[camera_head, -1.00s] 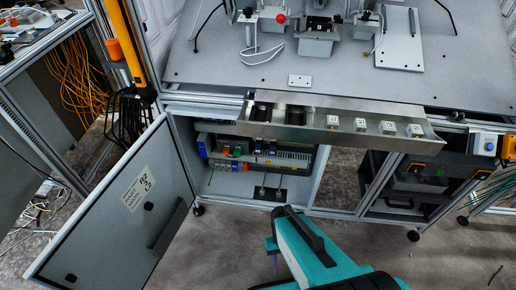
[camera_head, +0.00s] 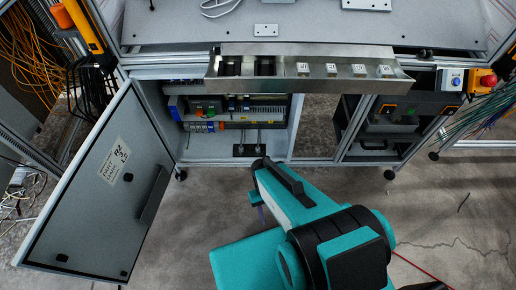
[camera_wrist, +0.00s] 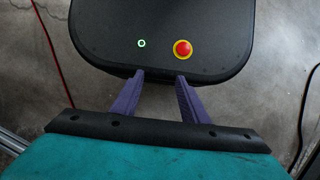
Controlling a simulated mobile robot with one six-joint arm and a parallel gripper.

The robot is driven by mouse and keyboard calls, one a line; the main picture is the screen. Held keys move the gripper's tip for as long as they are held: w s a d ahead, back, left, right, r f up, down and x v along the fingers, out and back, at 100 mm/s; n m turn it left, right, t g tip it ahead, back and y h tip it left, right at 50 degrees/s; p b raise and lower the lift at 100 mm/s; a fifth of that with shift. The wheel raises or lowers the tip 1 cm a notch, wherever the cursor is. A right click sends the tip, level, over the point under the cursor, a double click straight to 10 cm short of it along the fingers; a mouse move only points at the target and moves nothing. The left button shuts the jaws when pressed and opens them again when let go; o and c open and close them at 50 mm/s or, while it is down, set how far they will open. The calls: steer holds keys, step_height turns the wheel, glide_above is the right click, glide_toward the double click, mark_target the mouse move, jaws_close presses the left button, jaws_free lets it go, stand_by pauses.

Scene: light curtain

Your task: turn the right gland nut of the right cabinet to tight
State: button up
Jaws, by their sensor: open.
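The open cabinet (camera_head: 205,153) stands left of centre in the head view, its door swung out to the left. A dark plate (camera_head: 278,149) lies on its floor, with small upright parts and thin cables on it. These look like the gland nuts; the right one (camera_head: 258,147) is too small to show whether it is tight. My gripper (camera_wrist: 160,78) is open and empty in the wrist view, its two purple fingers apart. In the head view it is mostly hidden by my arm, in front of and below the cabinet opening, apart from the nuts.
The cabinet door (camera_head: 95,185) stands open at left. A metal tray (camera_head: 310,84) with switches juts out above the opening. An emergency stop box (camera_head: 481,81) is at right. The concrete floor before the cabinet is mostly clear. Orange cables (camera_head: 25,55) hang at far left.

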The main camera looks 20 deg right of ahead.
steer(key=shift+s, duration=0.1)
step_height(320, 180, up, 3)
steer(key=n+t+b, duration=0.1)
steer(key=t+b, duration=0.4)
steer(key=b, duration=1.5)
glide_above(257, 147)
steer(key=shift+d, duration=0.1)
steer(key=shift+f, duration=0.15)
step_height(257, 147, down, 14)
steer(key=b, duration=0.3)
steer(key=shift+r+b, duration=0.25)
steer(key=shift+b, duration=0.05)
